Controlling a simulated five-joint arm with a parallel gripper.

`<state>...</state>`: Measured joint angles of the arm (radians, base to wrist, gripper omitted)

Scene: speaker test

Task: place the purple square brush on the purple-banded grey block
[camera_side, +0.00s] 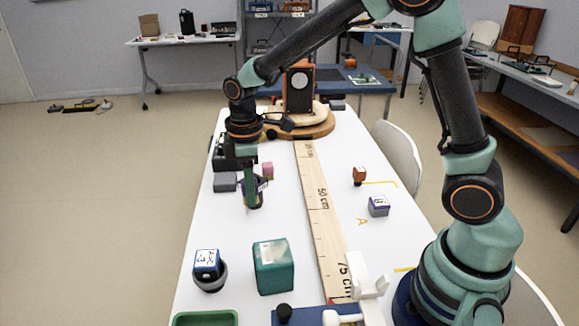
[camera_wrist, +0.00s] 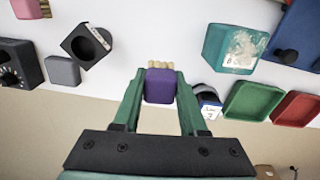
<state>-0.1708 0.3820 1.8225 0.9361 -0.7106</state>
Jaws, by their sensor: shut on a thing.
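The purple square brush (camera_wrist: 160,86), with pale bristles at its far end, is between the green fingers of my gripper (camera_wrist: 159,80) in the wrist view. My gripper (camera_side: 254,186) is shut on it, over the left part of the white table in the side view. There the fingers largely hide the brush, and its height above the table is hard to tell. The purple-banded grey block (camera_side: 378,206) stands right of the wooden ruler in the side view, well apart from my gripper, with nothing on top. I cannot make it out in the wrist view.
A ruler (camera_side: 318,215) crosses the table.

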